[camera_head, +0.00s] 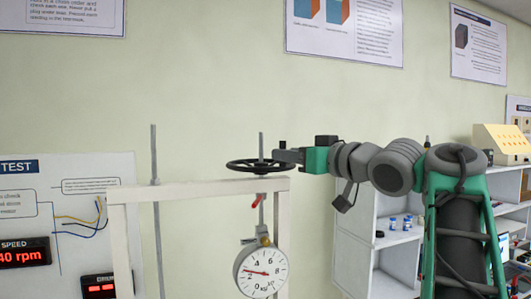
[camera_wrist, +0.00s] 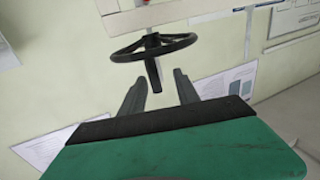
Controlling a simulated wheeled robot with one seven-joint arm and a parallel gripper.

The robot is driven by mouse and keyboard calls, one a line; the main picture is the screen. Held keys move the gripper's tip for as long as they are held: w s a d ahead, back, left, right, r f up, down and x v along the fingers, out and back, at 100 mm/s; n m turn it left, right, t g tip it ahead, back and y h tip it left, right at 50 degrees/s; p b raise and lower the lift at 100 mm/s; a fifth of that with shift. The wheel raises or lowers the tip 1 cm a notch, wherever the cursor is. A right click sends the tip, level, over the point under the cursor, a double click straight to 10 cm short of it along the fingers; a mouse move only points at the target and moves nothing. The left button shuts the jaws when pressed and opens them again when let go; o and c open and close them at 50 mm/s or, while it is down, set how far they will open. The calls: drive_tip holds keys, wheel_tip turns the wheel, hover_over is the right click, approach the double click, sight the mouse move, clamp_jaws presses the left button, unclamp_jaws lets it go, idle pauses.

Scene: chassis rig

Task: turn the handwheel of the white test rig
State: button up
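The black handwheel (camera_head: 247,167) sits flat on top of the white test rig's frame (camera_head: 200,189), around a thin upright rod. Its handle (camera_head: 283,145) stands up from the rim on the right side. My gripper (camera_head: 281,155) is at that right side, level with the handle. In the wrist view the handwheel (camera_wrist: 122,57) lies beyond the fingertips. The handle (camera_wrist: 153,72) points toward my gripper (camera_wrist: 160,77) and appears between the lines of its two spread fingers. The fingers are open, with gaps on both sides. I cannot tell how deep the handle sits between them.
A round dial gauge (camera_head: 261,272) hangs below the handwheel on the frame. A tall grey rod (camera_head: 155,210) stands left of it. A white panel with red displays (camera_head: 25,253) is at the left. A white shelf (camera_head: 357,222) stands behind my arm at the right.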

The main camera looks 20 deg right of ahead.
sight(272, 165)
drive_tip(key=p+x, duration=0.1)
drive_tip(key=x, duration=0.5)
drive_tip(key=shift+p, duration=0.35)
drive_tip(key=shift+w, duration=0.45)
drive_tip(key=shift+a+f, duration=0.1)
drive_tip(key=shift+c, duration=0.6)
clamp_jaws()
